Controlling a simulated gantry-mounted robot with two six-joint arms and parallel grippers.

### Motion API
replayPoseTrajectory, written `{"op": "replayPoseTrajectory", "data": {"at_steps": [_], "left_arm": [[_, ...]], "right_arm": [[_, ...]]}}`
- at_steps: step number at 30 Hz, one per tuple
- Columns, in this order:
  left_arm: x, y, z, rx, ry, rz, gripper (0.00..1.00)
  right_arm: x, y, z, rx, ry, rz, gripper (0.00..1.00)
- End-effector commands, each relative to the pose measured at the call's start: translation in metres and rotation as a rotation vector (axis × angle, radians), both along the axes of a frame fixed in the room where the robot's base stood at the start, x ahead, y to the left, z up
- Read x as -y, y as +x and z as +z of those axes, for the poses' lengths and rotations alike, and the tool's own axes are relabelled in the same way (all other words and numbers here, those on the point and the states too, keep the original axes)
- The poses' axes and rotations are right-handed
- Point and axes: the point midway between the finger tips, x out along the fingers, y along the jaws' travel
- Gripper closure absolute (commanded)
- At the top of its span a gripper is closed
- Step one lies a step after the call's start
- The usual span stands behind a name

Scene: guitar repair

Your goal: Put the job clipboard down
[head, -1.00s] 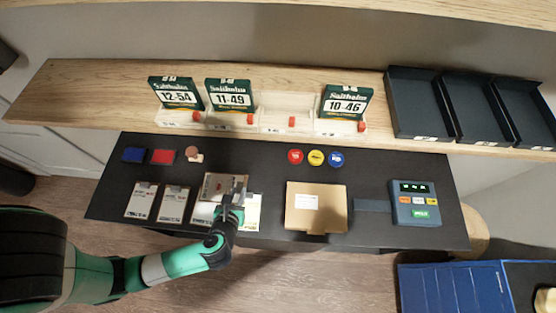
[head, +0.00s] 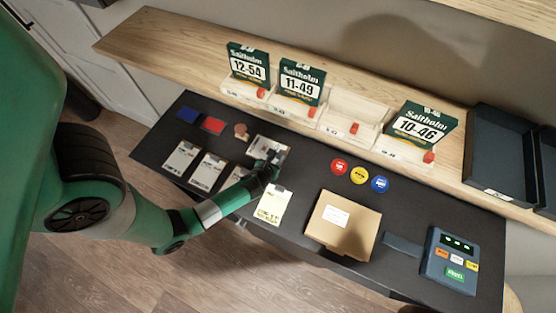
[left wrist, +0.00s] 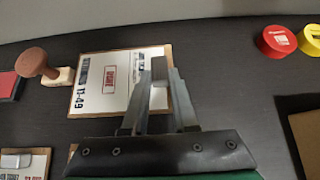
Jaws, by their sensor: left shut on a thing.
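The job clipboard (head: 264,147) is a brown board with a white sheet, at the back of the dark bench mat. In the left wrist view, the clipboard (left wrist: 105,85) shows a red stamped box and "11-49". My left gripper (head: 273,160) is shut on its near right part, and the fingers (left wrist: 158,85) cover some of the sheet. The board looks about level and close to the mat; I cannot tell whether it touches. My right gripper is not in view.
Smaller clipboards (head: 180,158) and a yellowish sheet (head: 271,205) lie nearer the front. Red (head: 338,167), yellow and blue discs lie to the right. A cardboard box (head: 343,224) and a keypad device (head: 449,262) sit farther right.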

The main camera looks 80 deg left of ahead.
Motion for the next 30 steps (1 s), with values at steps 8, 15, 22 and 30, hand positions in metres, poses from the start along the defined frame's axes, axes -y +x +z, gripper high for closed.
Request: {"op": "replayPoseTrajectory", "data": {"at_steps": [8,15,22,30], "left_arm": [[-0.007,0.002,-0.021,-0.002,-0.001,0.001,1.0],[-0.006,0.003,-0.038,0.001,0.0,0.001,1.0],[-0.006,0.002,-0.041,0.0,-0.001,0.001,1.0],[-0.006,0.002,-0.04,0.0,-0.001,0.001,0.44]], "right_arm": [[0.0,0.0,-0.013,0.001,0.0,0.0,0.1],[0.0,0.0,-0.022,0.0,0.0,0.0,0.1],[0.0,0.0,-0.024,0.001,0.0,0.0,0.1],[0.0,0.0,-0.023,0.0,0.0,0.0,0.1]]}}
